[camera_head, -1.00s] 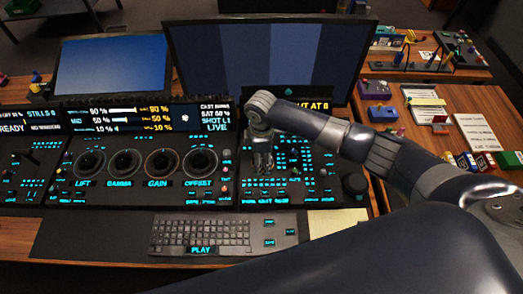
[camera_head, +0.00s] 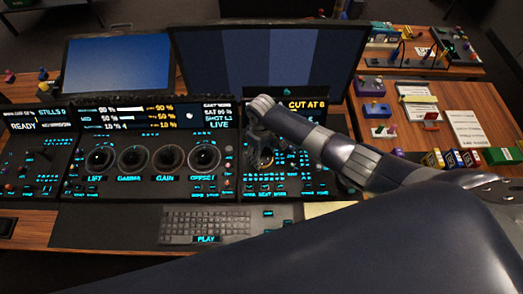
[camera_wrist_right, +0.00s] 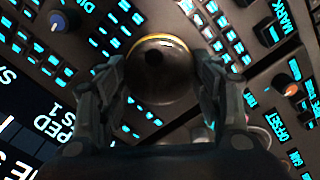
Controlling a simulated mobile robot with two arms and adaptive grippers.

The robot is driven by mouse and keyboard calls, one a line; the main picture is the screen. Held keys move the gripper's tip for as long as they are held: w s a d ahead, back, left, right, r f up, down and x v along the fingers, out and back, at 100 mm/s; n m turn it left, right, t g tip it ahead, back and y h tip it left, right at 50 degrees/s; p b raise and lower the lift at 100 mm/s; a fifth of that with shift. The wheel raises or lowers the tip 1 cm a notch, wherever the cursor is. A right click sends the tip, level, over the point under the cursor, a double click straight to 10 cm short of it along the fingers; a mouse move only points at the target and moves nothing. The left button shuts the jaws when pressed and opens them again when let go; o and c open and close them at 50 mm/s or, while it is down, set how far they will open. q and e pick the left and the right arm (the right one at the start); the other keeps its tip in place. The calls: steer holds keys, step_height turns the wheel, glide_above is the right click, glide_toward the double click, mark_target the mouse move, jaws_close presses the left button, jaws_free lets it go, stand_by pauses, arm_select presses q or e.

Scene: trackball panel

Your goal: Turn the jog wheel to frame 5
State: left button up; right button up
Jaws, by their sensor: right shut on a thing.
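The jog wheel (camera_wrist_right: 160,70) is a round dark knob with a gold rim. In the right wrist view it sits between the two fingers of my right gripper (camera_wrist_right: 168,82), which is shut on it from both sides. In the head view my right gripper (camera_head: 263,148) reaches down onto the right-hand panel (camera_head: 320,180), and part of the wheel's orange-gold ring (camera_head: 267,158) shows beside it. The rest of the wheel is hidden by the gripper. A small display (camera_head: 307,105) above the panel reads "CUT AT 8", partly covered by my arm. My left gripper is not in view.
Lit buttons surround the wheel closely. A panel with several large dials (camera_head: 137,158) lies to the left, and a keyboard (camera_head: 205,228) in front. Monitors (camera_head: 265,65) stand behind. A blue knob (camera_wrist_right: 58,21) and an orange-topped knob (camera_wrist_right: 286,82) are near the gripper.

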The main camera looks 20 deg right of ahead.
stand_by(0.4)
steer(key=o, duration=1.1)
step_height(320, 180, up, 12)
stand_by(0.5)
